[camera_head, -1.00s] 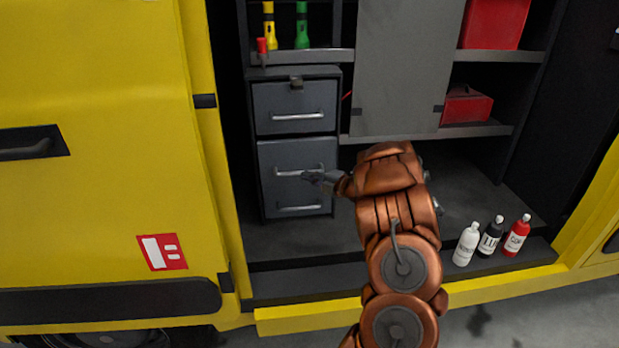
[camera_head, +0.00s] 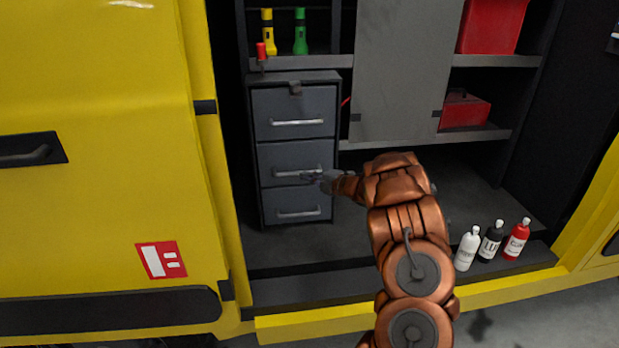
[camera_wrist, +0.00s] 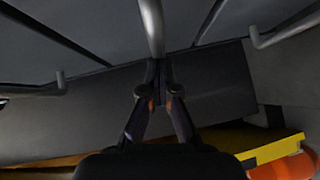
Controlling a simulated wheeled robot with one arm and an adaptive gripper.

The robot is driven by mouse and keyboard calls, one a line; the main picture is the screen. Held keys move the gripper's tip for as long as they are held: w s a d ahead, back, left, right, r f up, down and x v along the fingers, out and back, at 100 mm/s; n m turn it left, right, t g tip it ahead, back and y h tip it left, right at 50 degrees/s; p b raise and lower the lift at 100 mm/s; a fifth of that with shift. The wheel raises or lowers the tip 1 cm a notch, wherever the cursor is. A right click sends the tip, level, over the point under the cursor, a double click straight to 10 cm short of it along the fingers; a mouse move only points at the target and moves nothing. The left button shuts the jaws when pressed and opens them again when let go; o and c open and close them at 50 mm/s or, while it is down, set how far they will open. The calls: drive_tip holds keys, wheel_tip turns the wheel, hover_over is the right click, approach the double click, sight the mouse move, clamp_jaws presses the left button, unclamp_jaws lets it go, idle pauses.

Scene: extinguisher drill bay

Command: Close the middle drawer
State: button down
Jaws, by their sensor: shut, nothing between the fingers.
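The grey drawer cabinet (camera_head: 254,180) stands in the vehicle bay with three drawers stacked. The middle drawer (camera_head: 278,156) looks level with the drawers above and below, with narrow dark seams around it. Its bar handle (camera_head: 293,174) runs across its front. My gripper (camera_head: 312,177) is shut and empty at the right end of this handle. In the wrist view my shut fingertips (camera_wrist: 158,72) are right at the end of a handle bar (camera_wrist: 151,25). Whether they touch the bar or the drawer front, I cannot tell.
The top drawer (camera_head: 280,103) and bottom drawer (camera_head: 280,200) look shut. A red-topped item (camera_head: 262,52) stands above the cabinet. Several shelves, a grey panel (camera_head: 397,75) and a red box (camera_head: 465,110) are to the right. Three bottles (camera_head: 491,240) stand at the bay's front right.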

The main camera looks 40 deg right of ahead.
drive_tip(key=shift+w+r, duration=0.1)
drive_tip(key=shift+r, duration=0.2)
drive_tip(key=shift+a+b, duration=0.1)
drive_tip(key=shift+b, duration=0.35)
drive_tip(key=shift+s+a, duration=0.2)
drive_tip(key=shift+s, duration=0.25)
drive_tip(key=a+b+v, duration=0.2)
drive_tip(key=b+v, duration=0.1)
drive_tip(key=v, duration=0.9)
drive_tip(key=shift+s, duration=0.35)
drive_tip(key=shift+d, duration=0.1)
